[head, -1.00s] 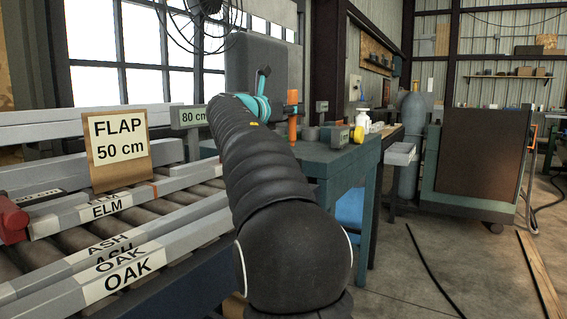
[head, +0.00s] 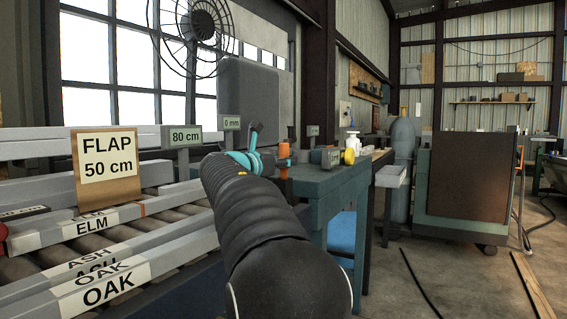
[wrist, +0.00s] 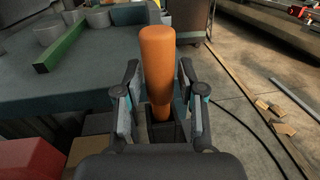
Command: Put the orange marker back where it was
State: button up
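The orange marker (head: 284,158) stands upright at the near end of the teal bench in the head view. In the wrist view the marker (wrist: 157,65) rises between the two fingers, and its narrower lower end sits in a dark square holder (wrist: 180,132). My gripper (wrist: 160,95) has a finger on each side of the marker, with a narrow gap showing on both sides, so it looks open around it. In the head view my gripper (head: 258,150) is partly hidden by my own arm.
The teal bench (head: 325,180) carries a green bar (wrist: 60,52) and grey cylinders (wrist: 47,30). A roller rack with labelled bars (head: 110,285) and a FLAP 50 cm sign (head: 106,165) lies left. Open concrete floor (head: 460,285) lies right.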

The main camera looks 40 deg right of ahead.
jog(key=shift+a, duration=0.1)
jog(key=v, duration=1.2)
dwell(0.4)
